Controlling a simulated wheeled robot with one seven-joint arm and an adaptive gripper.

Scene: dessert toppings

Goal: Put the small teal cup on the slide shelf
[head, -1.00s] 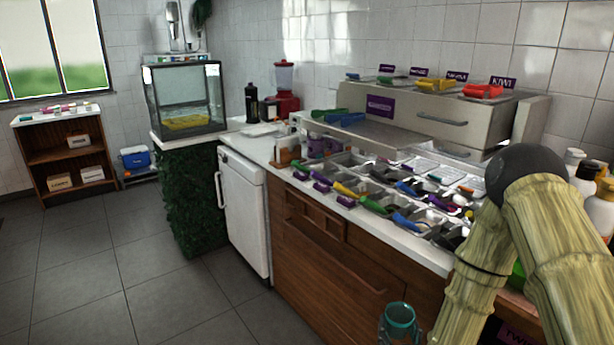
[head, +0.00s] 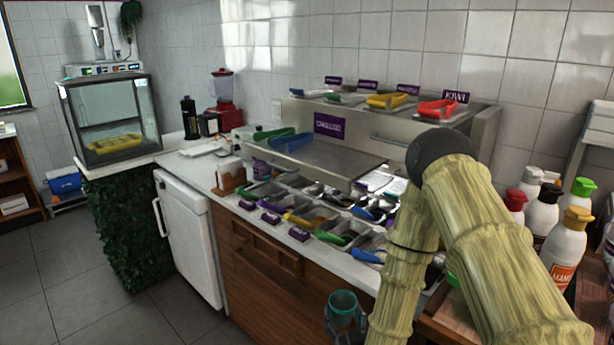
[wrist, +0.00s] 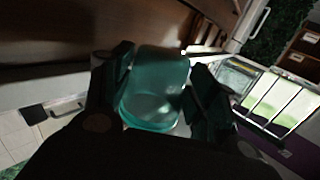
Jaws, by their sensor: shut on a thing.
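The small teal cup (head: 343,303) is upright at the bottom of the head view, in front of the wooden counter front. My gripper (head: 345,322) is shut on it, with its dark fingers partly hidden below the cup's rim. In the wrist view the translucent cup (wrist: 157,90) sits between the two dark fingers of my gripper (wrist: 160,85). A stainless metal shelf (head: 325,160) stands above the topping bins, with blue tongs at its left end. I cannot tell for sure whether it is the slide shelf.
Topping bins with colored handles (head: 310,215) fill the counter. Tongs lie on the upper steel ledge (head: 370,102). Several sauce bottles (head: 565,250) stand at right. A white fridge (head: 188,235) and glass case (head: 112,115) are left. The grey floor (head: 60,290) is clear.

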